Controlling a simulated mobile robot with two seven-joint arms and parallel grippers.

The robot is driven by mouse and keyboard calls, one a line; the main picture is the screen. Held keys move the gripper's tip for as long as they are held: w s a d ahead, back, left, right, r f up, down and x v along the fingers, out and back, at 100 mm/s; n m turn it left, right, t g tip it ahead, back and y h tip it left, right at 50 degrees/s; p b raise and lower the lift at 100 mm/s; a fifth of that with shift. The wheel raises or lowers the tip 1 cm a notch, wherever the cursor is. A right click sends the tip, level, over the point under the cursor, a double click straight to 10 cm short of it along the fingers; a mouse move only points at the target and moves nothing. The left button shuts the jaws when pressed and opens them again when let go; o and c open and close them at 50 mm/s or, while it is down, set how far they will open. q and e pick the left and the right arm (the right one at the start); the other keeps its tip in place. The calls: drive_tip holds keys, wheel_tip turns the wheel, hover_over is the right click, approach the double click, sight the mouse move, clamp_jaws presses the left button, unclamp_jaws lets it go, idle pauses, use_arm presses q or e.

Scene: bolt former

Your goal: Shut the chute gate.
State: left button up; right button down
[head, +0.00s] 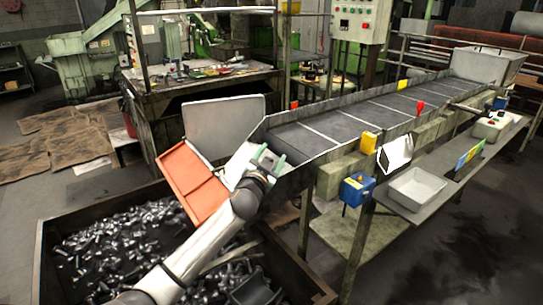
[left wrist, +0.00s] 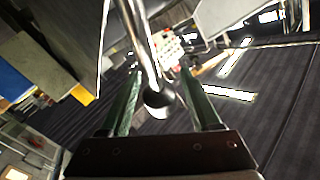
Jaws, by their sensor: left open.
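The orange chute (head: 190,180) slopes down over the bolt bin at the conveyor's near end. A flat grey panel (head: 225,122) stands tilted up behind it; I cannot tell for sure whether it is the gate. My left gripper (head: 268,158), with green fingers, is at the conveyor's near end, just right of the chute. In the left wrist view my left gripper (left wrist: 163,95) is open, and a shiny metal rod (left wrist: 146,50) with a rounded end reaches between its fingers. The fingers look apart from the rod. My right gripper is not in view.
The dark bin (head: 45,235) full of bolts lies below my left arm. The conveyor (head: 350,115) runs to the back right. A shelf with a white tray (head: 416,188) and a blue box (head: 357,190) are at its right side.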

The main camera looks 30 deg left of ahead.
use_arm(q)
drive_tip(key=shift+c, duration=0.4)
clamp_jaws()
idle(1.0)
